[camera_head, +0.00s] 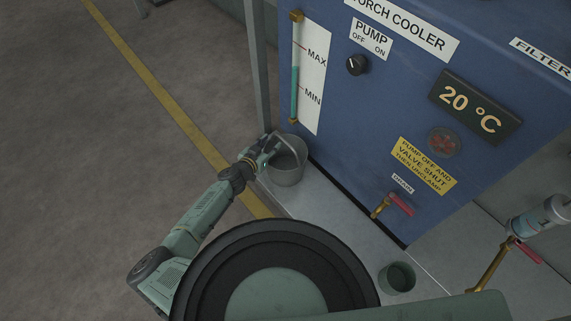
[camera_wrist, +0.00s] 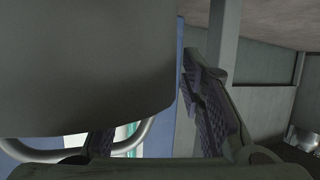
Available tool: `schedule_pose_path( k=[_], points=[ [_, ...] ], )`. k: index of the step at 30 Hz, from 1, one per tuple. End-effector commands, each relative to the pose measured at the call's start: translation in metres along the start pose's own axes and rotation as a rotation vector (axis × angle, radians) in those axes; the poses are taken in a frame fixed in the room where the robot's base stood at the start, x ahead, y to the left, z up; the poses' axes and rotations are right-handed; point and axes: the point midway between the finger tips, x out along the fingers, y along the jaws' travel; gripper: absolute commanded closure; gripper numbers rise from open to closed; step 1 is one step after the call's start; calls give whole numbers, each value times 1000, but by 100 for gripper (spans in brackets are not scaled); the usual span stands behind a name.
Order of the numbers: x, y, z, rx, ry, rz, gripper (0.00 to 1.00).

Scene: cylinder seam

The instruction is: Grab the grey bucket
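The grey bucket (camera_head: 286,174) stands upright at the foot of the blue cooler cabinet, with its wire handle (camera_head: 293,146) raised. My gripper (camera_head: 272,148) is at the bucket's left upper side, close to the handle. In the wrist view the bucket (camera_wrist: 80,60) fills the upper left, and its handle (camera_wrist: 148,132) curves below it. My gripper (camera_wrist: 158,130) shows two fingers spread apart, the left one partly hidden by the bucket and handle. I cannot tell whether either finger touches the handle.
The blue cabinet (camera_head: 375,130) is right behind the bucket, and a grey post (camera_head: 257,65) stands close to its left. A red-handled drain valve (camera_head: 390,205) and a small green pot (camera_head: 397,278) are to the right. The floor at left is clear.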

Motion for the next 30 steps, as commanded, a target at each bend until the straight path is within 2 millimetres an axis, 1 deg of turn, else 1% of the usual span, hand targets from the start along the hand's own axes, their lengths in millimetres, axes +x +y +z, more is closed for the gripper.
schedule_pose_path(
  k=[6,22,30],
  points=[
    [0,0,0,0,0,-1,65],
    [0,0,0,1,-1,0,100],
    [0,0,0,1,0,0,100]
  ],
)
